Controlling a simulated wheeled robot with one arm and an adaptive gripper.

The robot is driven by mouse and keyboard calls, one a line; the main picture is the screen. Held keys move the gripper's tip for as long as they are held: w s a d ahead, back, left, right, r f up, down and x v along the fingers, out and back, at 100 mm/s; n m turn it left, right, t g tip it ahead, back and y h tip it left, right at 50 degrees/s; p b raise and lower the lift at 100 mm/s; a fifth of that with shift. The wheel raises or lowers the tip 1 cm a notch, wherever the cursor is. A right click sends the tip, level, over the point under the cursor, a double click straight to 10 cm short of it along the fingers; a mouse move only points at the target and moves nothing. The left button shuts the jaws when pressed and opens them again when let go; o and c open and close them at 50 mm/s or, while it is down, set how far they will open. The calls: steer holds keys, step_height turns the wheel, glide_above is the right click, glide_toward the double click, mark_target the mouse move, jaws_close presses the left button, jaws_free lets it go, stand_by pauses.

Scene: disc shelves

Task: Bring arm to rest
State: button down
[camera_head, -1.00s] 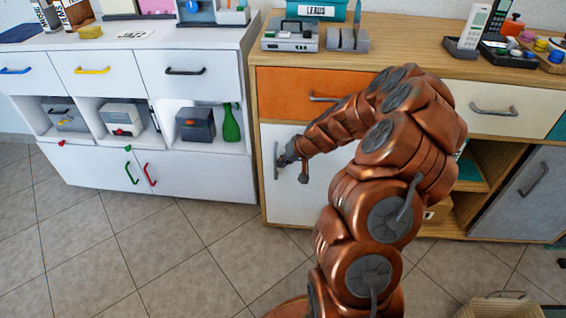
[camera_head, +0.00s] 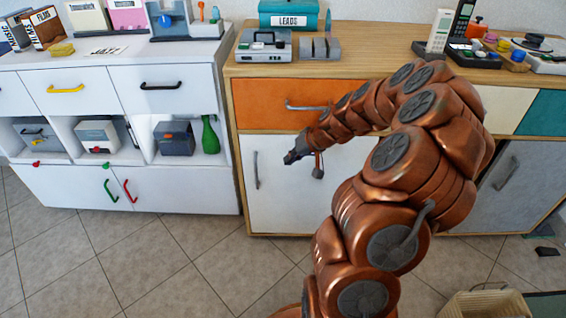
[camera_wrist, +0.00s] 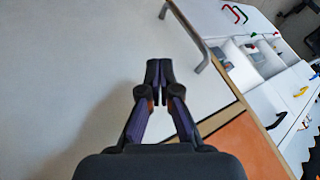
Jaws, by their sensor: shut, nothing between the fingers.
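My copper-coloured arm reaches from the bottom right toward the wooden cabinet and bends down to my gripper (camera_head: 290,158). The gripper is shut and empty, in front of the white cabinet door (camera_head: 292,205) and to the right of its upright grey handle (camera_head: 256,170), apart from it. In the wrist view the closed fingertips (camera_wrist: 159,72) point at the white door (camera_wrist: 70,60), with the grey handle (camera_wrist: 190,37) beyond and to the right. The door looks shut.
An orange drawer (camera_head: 270,104) with a grey handle is just above the gripper. A white cabinet (camera_head: 70,190) with open shelves stands at left. A basket (camera_head: 488,304) is on the floor at bottom right. The tiled floor (camera_head: 170,260) at left and centre is clear.

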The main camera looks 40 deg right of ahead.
steer(key=shift+s+d+r, duration=0.1)
steer(key=shift+s+r, duration=0.2)
steer(key=shift+r, duration=0.05)
steer(key=s+a+r+n+g+p, duration=0.2)
steer(key=s+a+r+p, duration=0.3)
steer(key=a+r+p, duration=0.5)
steer(key=s+a+r+n+g+p, duration=0.25)
steer(key=s+a+r+p, duration=0.3)
steer(key=a+r, duration=0.75)
steer(key=s+a+r+g+h+p, duration=0.3)
steer(key=s+r+p, duration=1.1)
steer(key=s, duration=0.7)
step_height(320, 180, up, 3)
steer(key=shift+r+g+p, duration=0.1)
steer(key=shift+g+p, duration=0.3)
steer(key=shift+g, duration=0.15)
steer(key=shift+a+m, duration=0.1)
steer(key=shift+m, duration=0.15)
